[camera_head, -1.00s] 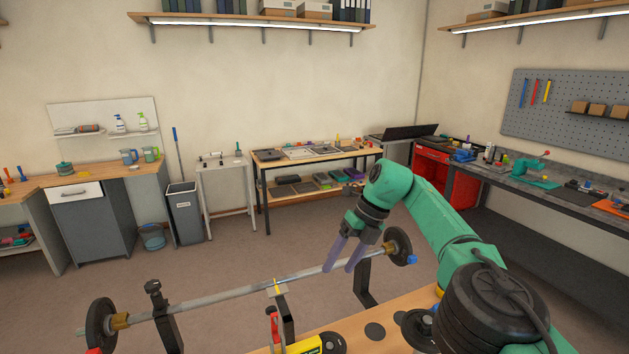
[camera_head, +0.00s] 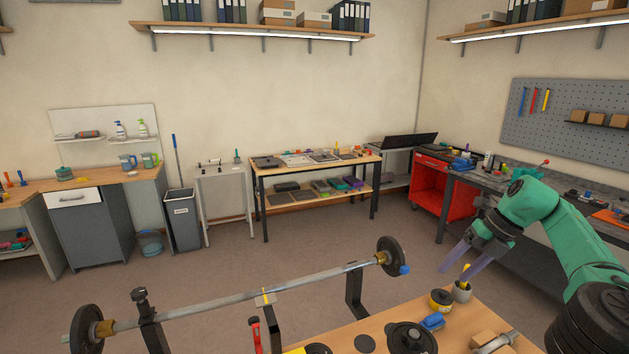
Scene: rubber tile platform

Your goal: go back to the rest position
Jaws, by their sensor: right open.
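My right gripper (camera_head: 459,261) is open, its two pale fingers apart with nothing between them. It hangs over the far right corner of the wooden table, to the right of the barbell's right end. Its green arm comes in from the right edge. My left gripper does not show. The barbell (camera_head: 237,298) lies across dark upright supports, with a black plate and a brass-coloured collar at each end. A blue piece is at its right tip.
The wooden table (camera_head: 465,327) in front holds a dark round disc, a yellow tin (camera_head: 440,300), a blue item and a grey cup (camera_head: 462,291) below my fingers. Workbenches line the walls; a red cabinet (camera_head: 443,190) stands behind my arm.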

